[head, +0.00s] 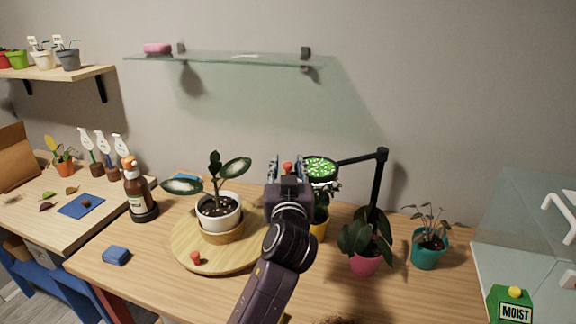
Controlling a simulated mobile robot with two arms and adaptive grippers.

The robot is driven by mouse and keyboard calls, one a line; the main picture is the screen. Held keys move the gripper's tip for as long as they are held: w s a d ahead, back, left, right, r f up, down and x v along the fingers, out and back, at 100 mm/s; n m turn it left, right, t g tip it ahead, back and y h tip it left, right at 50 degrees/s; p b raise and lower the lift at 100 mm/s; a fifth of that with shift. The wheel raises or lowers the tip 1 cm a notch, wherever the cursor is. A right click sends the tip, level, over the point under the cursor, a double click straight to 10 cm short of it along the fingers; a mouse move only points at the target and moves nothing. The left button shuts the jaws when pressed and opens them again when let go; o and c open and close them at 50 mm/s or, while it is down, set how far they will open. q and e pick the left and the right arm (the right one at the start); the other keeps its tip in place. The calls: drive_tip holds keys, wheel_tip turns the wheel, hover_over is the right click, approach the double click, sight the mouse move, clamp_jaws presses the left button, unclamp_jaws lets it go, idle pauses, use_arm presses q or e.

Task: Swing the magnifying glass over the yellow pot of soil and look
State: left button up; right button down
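The magnifying glass (320,168) hangs from a black jointed arm (378,185) at the middle back of the table, and its round lens shows bright green with pale spots. A red knob (288,167) shows at the lens's left, between the spread fingers of my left gripper (288,170). The fingers look apart from the knob; contact cannot be told. The yellow pot (319,230) stands below the lens, partly hidden by my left arm and gripper. Leaves rise from it, and its soil is hidden. My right gripper is not in view.
A wooden turntable (185,240) with a red knob bears a white-potted plant (218,212) left of my arm. A pink pot (364,262) and teal pot (428,250) stand right. A brown spray bottle (137,190) and blue sponge (117,255) are left. A glass shelf (225,59) is above.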

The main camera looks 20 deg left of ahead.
use_arm(q)
drive_tip(key=shift+s, duration=0.1)
drive_tip(key=v, duration=0.7)
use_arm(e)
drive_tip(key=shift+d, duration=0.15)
use_arm(q)
drive_tip(key=shift+s, duration=0.15)
idle(2.2)
